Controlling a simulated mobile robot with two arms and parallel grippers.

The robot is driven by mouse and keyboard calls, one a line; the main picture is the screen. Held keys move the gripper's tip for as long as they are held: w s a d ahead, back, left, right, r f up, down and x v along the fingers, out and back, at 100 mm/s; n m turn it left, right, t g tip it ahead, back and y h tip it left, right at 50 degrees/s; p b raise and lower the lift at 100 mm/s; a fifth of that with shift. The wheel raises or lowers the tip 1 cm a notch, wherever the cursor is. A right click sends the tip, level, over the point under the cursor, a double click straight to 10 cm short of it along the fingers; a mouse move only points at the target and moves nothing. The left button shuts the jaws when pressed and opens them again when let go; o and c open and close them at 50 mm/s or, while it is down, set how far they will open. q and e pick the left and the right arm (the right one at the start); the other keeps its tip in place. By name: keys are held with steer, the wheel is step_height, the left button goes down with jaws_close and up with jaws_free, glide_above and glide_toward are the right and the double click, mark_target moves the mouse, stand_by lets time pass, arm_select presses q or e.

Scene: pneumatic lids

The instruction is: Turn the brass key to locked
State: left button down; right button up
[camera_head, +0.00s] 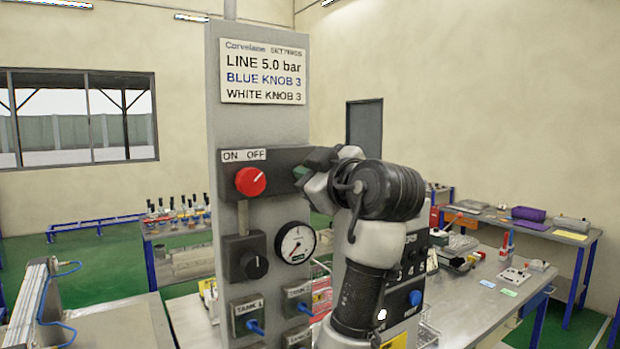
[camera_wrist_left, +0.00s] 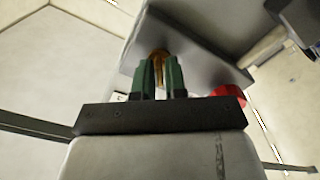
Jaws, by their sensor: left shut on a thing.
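The brass key (camera_wrist_left: 158,53) shows in the left wrist view between the two green fingers of my left gripper (camera_wrist_left: 160,80), against the grey face of a panel box. The fingers are shut on the key. In the head view my left gripper (camera_head: 304,176) is at the right end of the dark box that carries the red knob (camera_head: 250,181). There the wrist and fingers hide the key, so its turned position and any lock marking cannot be read. My right gripper is in neither view.
Left of the gripper, the grey panel (camera_head: 222,110) carries an ON/OFF label, a black knob (camera_head: 254,265), a pressure gauge (camera_head: 295,243) and tank valves with blue handles below. A settings sign (camera_head: 264,72) is above. Workbenches (camera_head: 490,300) stand behind at right.

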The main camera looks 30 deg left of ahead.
arm_select(q)
steer(key=shift+w+d+r+m+b, duration=0.15)
steer(key=shift+m+b, duration=0.6)
steer(key=shift+m, duration=3.2)
steer(key=shift+w+m+b, duration=0.1)
steer(key=shift+m+b, duration=0.6)
steer(key=shift+m, duration=3.25)
steer(key=c, duration=1.3)
jaws_free()
steer(key=shift+d, duration=0.15)
